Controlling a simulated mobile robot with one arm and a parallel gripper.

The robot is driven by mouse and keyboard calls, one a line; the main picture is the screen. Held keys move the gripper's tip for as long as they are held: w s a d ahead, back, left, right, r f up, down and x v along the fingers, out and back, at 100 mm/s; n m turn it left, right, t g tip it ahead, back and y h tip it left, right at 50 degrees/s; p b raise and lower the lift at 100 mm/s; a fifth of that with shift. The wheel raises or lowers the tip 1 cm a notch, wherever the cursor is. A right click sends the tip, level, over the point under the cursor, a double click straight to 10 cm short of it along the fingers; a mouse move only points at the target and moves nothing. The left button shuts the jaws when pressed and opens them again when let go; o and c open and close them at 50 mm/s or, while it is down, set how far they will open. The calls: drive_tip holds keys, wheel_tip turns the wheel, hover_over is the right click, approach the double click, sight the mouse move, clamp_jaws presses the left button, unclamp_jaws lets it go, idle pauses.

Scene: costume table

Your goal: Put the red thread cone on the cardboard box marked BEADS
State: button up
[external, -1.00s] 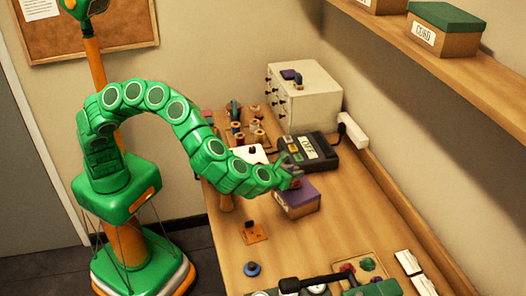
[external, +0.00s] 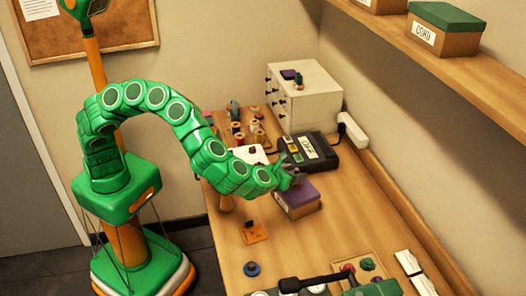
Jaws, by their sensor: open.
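A cardboard box with a purple lid (external: 300,196) stands mid-table. Its pale label is too small and shaded to read, so I cannot confirm that it says BEADS. My gripper (external: 298,178) is open right over the back left part of that lid, very close to it. A small dark reddish patch shows at the fingers. I cannot tell whether it is the red thread cone, or whether the cone stands on the lid hidden by the fingers.
A dark device (external: 314,153) with a label lies behind the box. White drawers (external: 303,97) and several spools stand at the far end. An orange piece (external: 254,233) and a blue disc (external: 252,269) lie in front. A tray (external: 378,256) is at the lower right.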

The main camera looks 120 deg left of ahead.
drive_tip(key=v, duration=1.2)
